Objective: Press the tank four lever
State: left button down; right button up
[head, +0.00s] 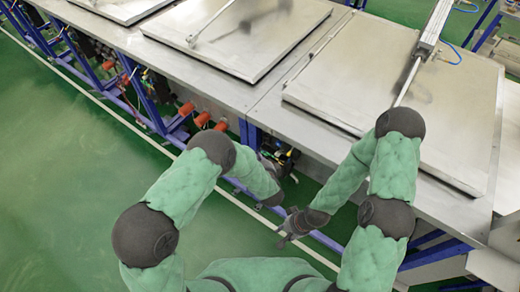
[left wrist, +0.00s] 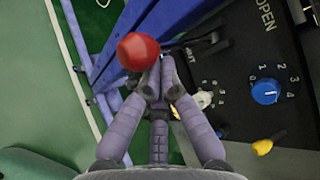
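A round red lever knob (left wrist: 138,52) shows in the left wrist view, just beyond and slightly left of the fingertips of my left gripper (left wrist: 158,82). The fingertips are drawn together with nothing visible between them. I cannot tell whether they touch the knob. In the head view my left gripper (head: 280,170) is by the dark controls under the table edge, partly hidden. My right gripper (head: 290,232) hangs lower, away from the table, too small to read its opening. No tank number is readable.
A black panel holds a blue dial (left wrist: 265,91) marked 0 to 4, a pale knob (left wrist: 204,99) and a yellow knob (left wrist: 263,146). Blue frame legs (left wrist: 100,62) stand left of it. Metal lids (head: 237,35) lie on the tables. Green floor (head: 70,170) is clear at left.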

jog(key=r+p, duration=0.2)
jog(key=r, duration=0.1)
jog(key=r+p, duration=0.1)
jog(key=shift+w+r+p, duration=0.2)
jog(key=shift+w+p, duration=0.2)
jog(key=shift+r, duration=0.1)
jog(key=shift+r+p, duration=0.65)
jog(key=shift+p, duration=0.05)
